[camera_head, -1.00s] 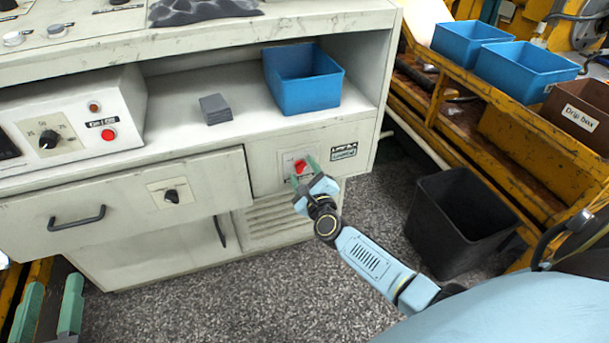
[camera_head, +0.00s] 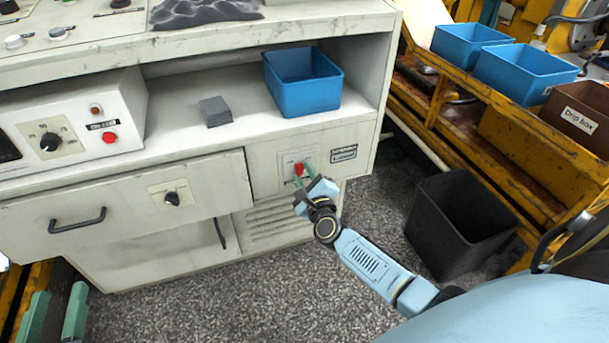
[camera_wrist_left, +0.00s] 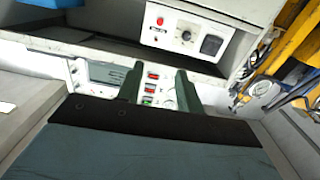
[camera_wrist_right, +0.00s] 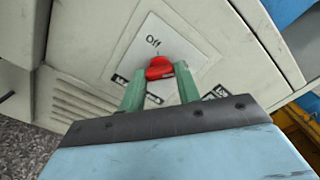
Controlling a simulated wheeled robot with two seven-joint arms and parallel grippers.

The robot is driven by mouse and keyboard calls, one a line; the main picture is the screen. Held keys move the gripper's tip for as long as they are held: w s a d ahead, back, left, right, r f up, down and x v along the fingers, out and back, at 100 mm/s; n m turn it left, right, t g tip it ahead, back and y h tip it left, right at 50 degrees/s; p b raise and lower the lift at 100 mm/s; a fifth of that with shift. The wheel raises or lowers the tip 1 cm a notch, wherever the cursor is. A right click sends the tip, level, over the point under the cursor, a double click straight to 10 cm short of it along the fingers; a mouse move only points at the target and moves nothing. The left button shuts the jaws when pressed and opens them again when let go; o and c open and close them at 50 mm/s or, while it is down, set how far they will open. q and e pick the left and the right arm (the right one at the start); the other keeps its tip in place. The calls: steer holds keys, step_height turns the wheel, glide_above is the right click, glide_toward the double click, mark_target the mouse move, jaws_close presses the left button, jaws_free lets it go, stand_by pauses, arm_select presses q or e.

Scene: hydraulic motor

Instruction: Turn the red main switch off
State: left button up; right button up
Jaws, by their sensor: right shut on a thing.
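The red main switch (camera_head: 299,169) sits on a light plate on the right front panel of the grey cabinet. In the right wrist view the red knob (camera_wrist_right: 159,69) lies between my right gripper's green fingers (camera_wrist_right: 160,88), which are shut on it. The word "Off" stands on the plate just above the knob; other markings lower down are partly hidden by the fingers. My right gripper (camera_head: 304,179) also reaches the switch in the head view. My left gripper (camera_head: 56,314) is at the lower left, its fingers apart and empty; they also show in the left wrist view (camera_wrist_left: 158,88).
A blue bin (camera_head: 303,84) and a grey block (camera_head: 215,111) stand on the cabinet shelf. A control box with a red button (camera_head: 109,138) is at left. A drawer handle (camera_head: 77,220) juts out. A black bin (camera_head: 461,222) stands on the floor at right.

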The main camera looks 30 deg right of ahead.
steer(key=n+p, duration=0.2)
steer(key=n, duration=0.4)
steer(key=shift+n, duration=0.4)
steer(key=n+p, duration=0.1)
steer(key=n, duration=0.2)
steer(key=shift+n+p, duration=0.3)
steer(key=shift+p, duration=0.1)
steer(key=n+p, duration=0.1)
steer(key=n, duration=0.3)
steer(key=shift+n, duration=0.4)
arm_select(q)
steer(key=s+a+f+g+y, duration=0.2)
steer(key=s+a+f+g, duration=0.1)
steer(key=s+f+g, duration=0.3)
steer(key=s+a+f+g+y, duration=0.2)
steer(key=s+a+f+g, duration=0.2)
steer(key=s+f+g, duration=0.3)
steer(key=shift+a+f+n+g+p, duration=0.2)
steer(key=shift+f+n+g+p, duration=0.25)
steer(key=shift+f, duration=1.15)
arm_select(e)
steer(key=shift+n, duration=0.9)
arm_select(q)
steer(key=shift+s, duration=0.1)
arm_select(e)
steer(key=o, duration=1)
steer(key=shift+s, duration=0.1)
